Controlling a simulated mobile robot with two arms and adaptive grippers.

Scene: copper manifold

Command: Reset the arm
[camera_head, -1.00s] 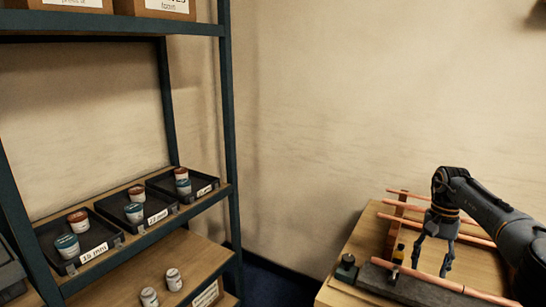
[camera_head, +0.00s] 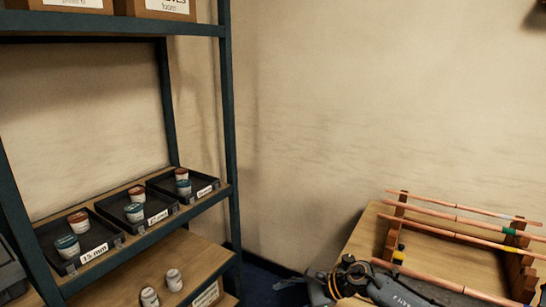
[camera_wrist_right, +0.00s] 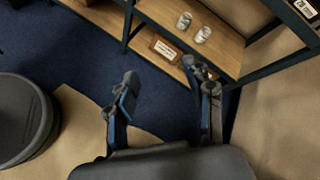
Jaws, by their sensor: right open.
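My right arm (camera_head: 385,288) lies low at the bottom right of the head view, in front of the workbench. One finger of its gripper shows at the left end of the arm; the rest is cut off or hidden. In the right wrist view the right gripper (camera_wrist_right: 163,82) has its two fingers spread wide. It is empty, with blue floor seen between the fingers. My left gripper is in neither view.
Several copper pipes (camera_head: 460,233) rest on wooden supports on the workbench (camera_head: 355,240). A dark shelf unit (camera_head: 229,130) at the left holds labelled trays with small jars. Two pale jars (camera_wrist_right: 193,27) stand on its lower shelf. Blue floor (camera_wrist_right: 75,60) is open between.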

